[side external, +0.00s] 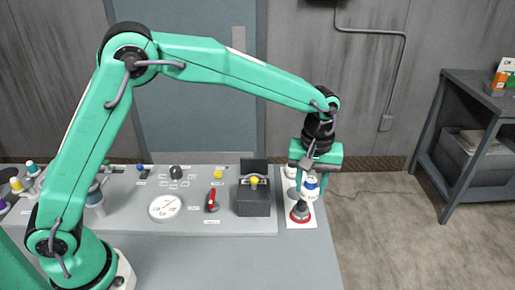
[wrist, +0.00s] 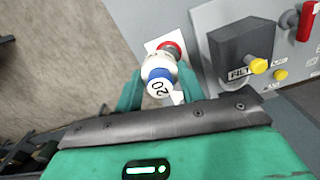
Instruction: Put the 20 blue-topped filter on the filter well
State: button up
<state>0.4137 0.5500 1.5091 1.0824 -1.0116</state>
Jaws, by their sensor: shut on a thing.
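The blue-topped filter (side external: 311,186) is white with a blue band. In the wrist view its top (wrist: 158,78) reads 20. My gripper (side external: 311,175) is shut on it, with a green finger on each side in the wrist view (wrist: 160,90). The filter well (side external: 300,213) looks like a dark round fitting with a red rim on a white plate. The filter is above it and slightly to its right in the side view. In the wrist view the red rim (wrist: 172,48) shows just beyond the filter, partly hidden. I cannot tell the exact gap between them.
A dark box with a yellow knob (side external: 253,198) stands left of the well in the side view. A red lever (side external: 212,200) and a round gauge (side external: 165,208) are further left on the grey panel. Several colored-topped pieces stand at far left. The floor right of the bench is open.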

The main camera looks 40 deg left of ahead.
aim_at(253, 174)
jog(key=shift+w+a, duration=0.15)
jog(key=shift+a, duration=0.4)
jog(key=a+f+n, duration=0.2)
jog(key=a+n, duration=0.1)
jog(key=a, duration=1.5)
jog(key=shift+w+a, duration=0.15)
jog(key=shift+w, duration=0.1)
jog(key=shift+f, duration=0.15)
jog(key=shift+f, duration=2.95)
jog(key=shift+f, duration=0.7)
jog(key=o, duration=1)
jog(key=shift+o, duration=0.2)
jog(key=shift+s+f, duration=0.1)
